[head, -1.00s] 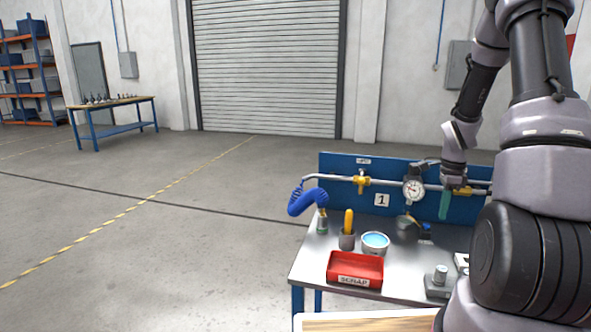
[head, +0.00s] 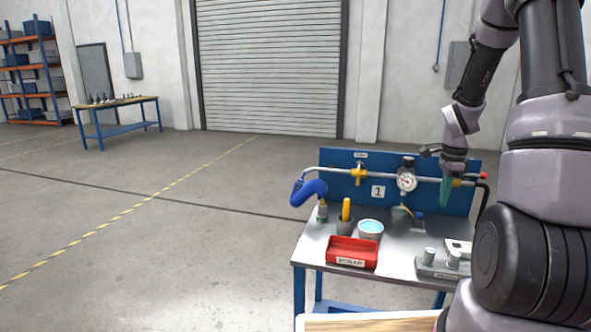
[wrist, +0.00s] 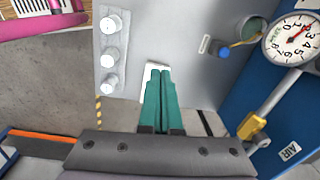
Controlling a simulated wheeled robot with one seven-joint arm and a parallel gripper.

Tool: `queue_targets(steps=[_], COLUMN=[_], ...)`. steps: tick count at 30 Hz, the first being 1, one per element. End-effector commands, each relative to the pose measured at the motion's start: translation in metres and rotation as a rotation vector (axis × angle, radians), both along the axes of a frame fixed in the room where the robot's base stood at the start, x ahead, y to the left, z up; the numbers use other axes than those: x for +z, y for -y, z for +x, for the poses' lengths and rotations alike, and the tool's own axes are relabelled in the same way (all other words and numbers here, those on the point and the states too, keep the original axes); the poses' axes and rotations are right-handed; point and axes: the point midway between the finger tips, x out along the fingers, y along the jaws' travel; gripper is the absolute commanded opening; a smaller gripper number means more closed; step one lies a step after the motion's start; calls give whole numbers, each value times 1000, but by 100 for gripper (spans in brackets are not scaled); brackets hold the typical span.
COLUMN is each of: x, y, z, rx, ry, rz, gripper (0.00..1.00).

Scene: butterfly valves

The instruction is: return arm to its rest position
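My gripper (head: 445,200) has green fingers pointing down in front of the right part of the blue pipe panel (head: 338,188), above the bench. In the wrist view the fingers (wrist: 157,78) lie side by side, shut, with nothing visible between them. A white flat item (wrist: 148,80) shows behind the fingertips, on the bench. The pipe carries a left yellow valve handle (head: 358,175) and a round gauge (head: 407,180). A right yellow handle is mostly hidden behind my gripper; a yellow handle (wrist: 251,124) shows apart from the fingers in the wrist view.
The steel bench (head: 310,248) holds a red scrap tray (head: 352,252), a blue-filled cup (head: 370,229), a yellow-handled tool in a holder (head: 346,212) and a grey block with pegs (head: 438,267). A blue hose (head: 310,192) hangs at the left. Open floor lies left of the bench.

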Motion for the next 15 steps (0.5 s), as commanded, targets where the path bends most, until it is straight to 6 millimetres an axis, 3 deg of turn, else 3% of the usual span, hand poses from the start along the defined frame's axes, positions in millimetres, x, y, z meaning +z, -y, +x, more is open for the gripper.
queue_targets(steps=[8, 15], x=[62, 147], y=[-27, -72], z=[-9, -41], rx=[180, 470], ry=[78, 204], rz=[-27, -77], gripper=[0, 0])
